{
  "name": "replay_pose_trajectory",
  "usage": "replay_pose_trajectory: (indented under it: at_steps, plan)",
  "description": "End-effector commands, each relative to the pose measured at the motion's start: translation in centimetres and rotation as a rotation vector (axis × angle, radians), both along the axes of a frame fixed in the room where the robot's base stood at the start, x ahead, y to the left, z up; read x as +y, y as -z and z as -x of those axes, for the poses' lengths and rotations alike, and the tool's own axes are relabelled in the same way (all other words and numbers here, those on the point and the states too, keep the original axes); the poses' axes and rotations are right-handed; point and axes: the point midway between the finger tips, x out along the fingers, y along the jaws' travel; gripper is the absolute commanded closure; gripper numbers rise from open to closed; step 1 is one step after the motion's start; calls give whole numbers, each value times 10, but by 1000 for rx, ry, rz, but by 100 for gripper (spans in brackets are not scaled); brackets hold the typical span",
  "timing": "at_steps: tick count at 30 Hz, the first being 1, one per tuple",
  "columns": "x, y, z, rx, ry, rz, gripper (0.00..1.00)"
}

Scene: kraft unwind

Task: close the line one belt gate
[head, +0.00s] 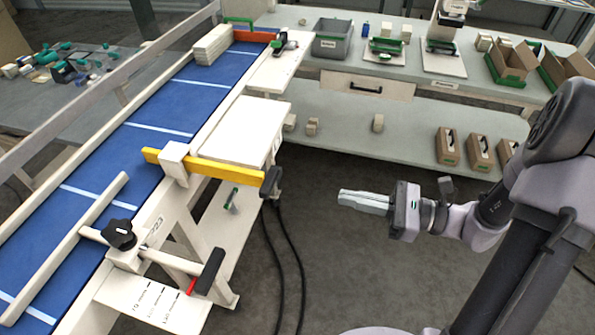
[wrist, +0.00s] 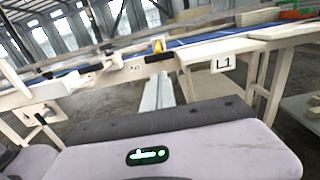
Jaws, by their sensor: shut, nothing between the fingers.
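A blue conveyor belt (head: 150,115) runs up the left in the head view. A yellow bar (head: 225,172), which looks like the belt gate, passes through a white block (head: 174,160) on the belt's near edge. Its inner tip lies just over the belt, and most of it sticks out to the right, ending in a black handle (head: 271,182). The wrist view shows the yellow bar (wrist: 158,45) and black handle (wrist: 158,57) ahead of the fingers. My gripper (head: 342,197) is shut and empty, right of the handle and apart from it; its fingers also show in the wrist view (wrist: 159,82).
A pale slanted rail (head: 70,245) with a black knob (head: 120,233) and a black-ended rod (head: 210,270) is nearer. An orange bar (head: 252,35) crosses the belt's far end by pale blocks (head: 212,45). An L1 sign (wrist: 223,64) hangs on the frame. Black cables (head: 283,250) cross the floor.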

Motion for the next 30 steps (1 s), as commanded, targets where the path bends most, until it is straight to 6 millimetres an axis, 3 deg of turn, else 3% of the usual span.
replay_pose_trajectory:
  at_steps: [16,22,30]
  plan:
    - [107,2,-36,-2,-10,4,100]
    - [123,1,-42,-1,-9,4,100]
    - [125,0,-43,0,-7,4,100]
